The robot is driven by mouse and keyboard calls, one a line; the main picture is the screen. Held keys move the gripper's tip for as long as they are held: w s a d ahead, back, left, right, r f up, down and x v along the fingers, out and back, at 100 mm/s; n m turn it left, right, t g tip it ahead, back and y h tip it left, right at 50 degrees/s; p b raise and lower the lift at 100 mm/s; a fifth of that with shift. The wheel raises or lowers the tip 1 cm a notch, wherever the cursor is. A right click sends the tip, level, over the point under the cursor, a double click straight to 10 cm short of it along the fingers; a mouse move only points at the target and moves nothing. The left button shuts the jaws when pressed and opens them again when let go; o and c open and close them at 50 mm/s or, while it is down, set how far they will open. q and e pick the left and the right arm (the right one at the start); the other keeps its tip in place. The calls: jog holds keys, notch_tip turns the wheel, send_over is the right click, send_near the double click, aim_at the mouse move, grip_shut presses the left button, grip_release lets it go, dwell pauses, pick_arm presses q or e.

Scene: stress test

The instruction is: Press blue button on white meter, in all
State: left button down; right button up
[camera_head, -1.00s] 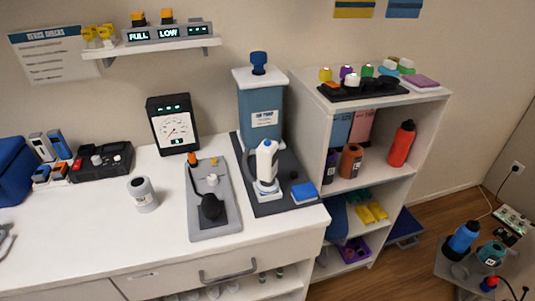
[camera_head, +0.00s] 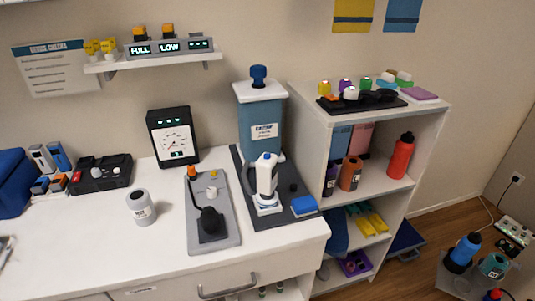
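No thing in view is plainly a white meter with a blue button. A black-cased gauge (camera_head: 173,137) with a white dial stands upright at the back of the counter. Green lights show along its top; no blue button can be made out on it. A white upright device (camera_head: 266,176) stands on a dark mat right of centre, before a blue tank with a white lid (camera_head: 260,92) and a dark blue knob (camera_head: 258,75). A small blue block (camera_head: 304,206) lies at the mat's right. Neither of my grippers shows clearly.
A grey tray (camera_head: 224,233) with a black paddle-shaped part and a white cylinder (camera_head: 141,207) stand on the white counter (camera_head: 85,240). A black panel (camera_head: 101,173) is at left. A filled shelf unit (camera_head: 435,108) stands right. The counter's front left is mostly clear.

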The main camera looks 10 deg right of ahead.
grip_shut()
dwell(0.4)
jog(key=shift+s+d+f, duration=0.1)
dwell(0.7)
